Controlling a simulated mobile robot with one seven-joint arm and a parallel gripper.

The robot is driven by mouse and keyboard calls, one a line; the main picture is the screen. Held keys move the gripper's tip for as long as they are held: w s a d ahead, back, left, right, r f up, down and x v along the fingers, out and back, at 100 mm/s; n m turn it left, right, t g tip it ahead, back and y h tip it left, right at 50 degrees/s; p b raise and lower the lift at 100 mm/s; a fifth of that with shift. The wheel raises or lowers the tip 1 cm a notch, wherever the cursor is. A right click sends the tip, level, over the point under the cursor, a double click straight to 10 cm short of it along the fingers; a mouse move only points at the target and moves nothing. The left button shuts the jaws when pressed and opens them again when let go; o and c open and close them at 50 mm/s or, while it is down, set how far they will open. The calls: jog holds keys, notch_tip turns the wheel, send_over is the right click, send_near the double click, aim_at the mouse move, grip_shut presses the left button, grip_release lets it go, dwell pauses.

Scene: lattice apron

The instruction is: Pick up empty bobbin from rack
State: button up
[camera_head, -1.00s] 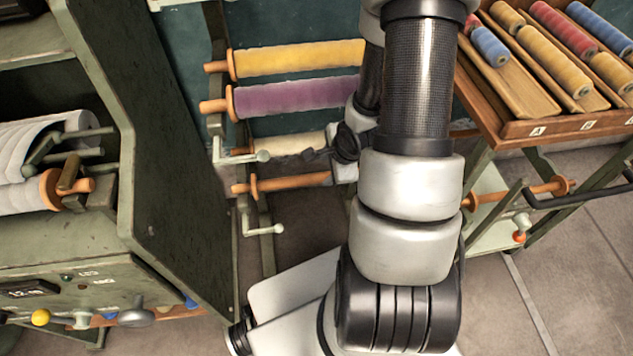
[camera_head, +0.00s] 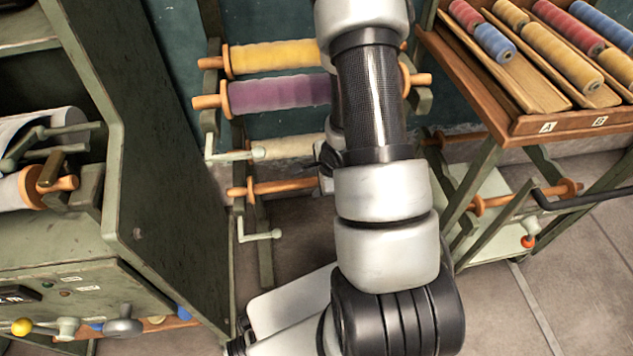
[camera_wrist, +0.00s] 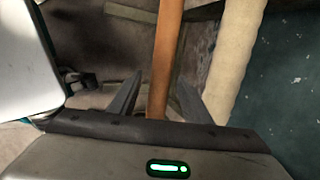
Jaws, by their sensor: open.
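The empty bobbin (camera_head: 288,186), a bare orange-brown wooden rod with a flange near its left end, lies across the lowest level of the green rack (camera_head: 265,255). My arm hides its middle. In the wrist view the bare bobbin (camera_wrist: 168,48) runs between the two fingers of my gripper (camera_wrist: 158,97), which are apart on either side of it. The gripper is open and not closed on the rod. Whether a finger touches it I cannot tell. In the head view the gripper is mostly hidden behind my arm.
Above are a cream bobbin (camera_head: 290,147), also close beside the right finger (camera_wrist: 236,55), a purple one (camera_head: 275,93) and a yellow one (camera_head: 275,58). Crank handles (camera_head: 262,236) stick out at left. A green machine (camera_head: 165,200) stands left, a spool tray (camera_head: 560,124) right.

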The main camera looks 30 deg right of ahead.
aim_at(314, 177)
grip_shut()
jog(key=shift+r, duration=0.15)
jog(key=shift+r+p, duration=0.3)
jog(key=shift+r, duration=0.05)
jog(key=r, duration=0.1)
jog(key=r+p, duration=0.1)
jog(key=r, duration=0.1)
jog(key=shift+s+a+p, duration=0.1)
jog(key=shift+s+p, duration=0.15)
jog(key=shift+p, duration=0.05)
jog(key=s+a+p, duration=0.2)
jog(key=s+p, duration=0.4)
jog(key=s, duration=0.2)
jog(key=s+a+p, duration=0.2)
jog(key=s+p, duration=0.4)
jog(key=s, duration=0.2)
jog(key=shift+s+a+f+p, duration=0.2)
jog(key=shift+s+a+p, duration=0.1)
jog(key=shift+s+a, duration=0.1)
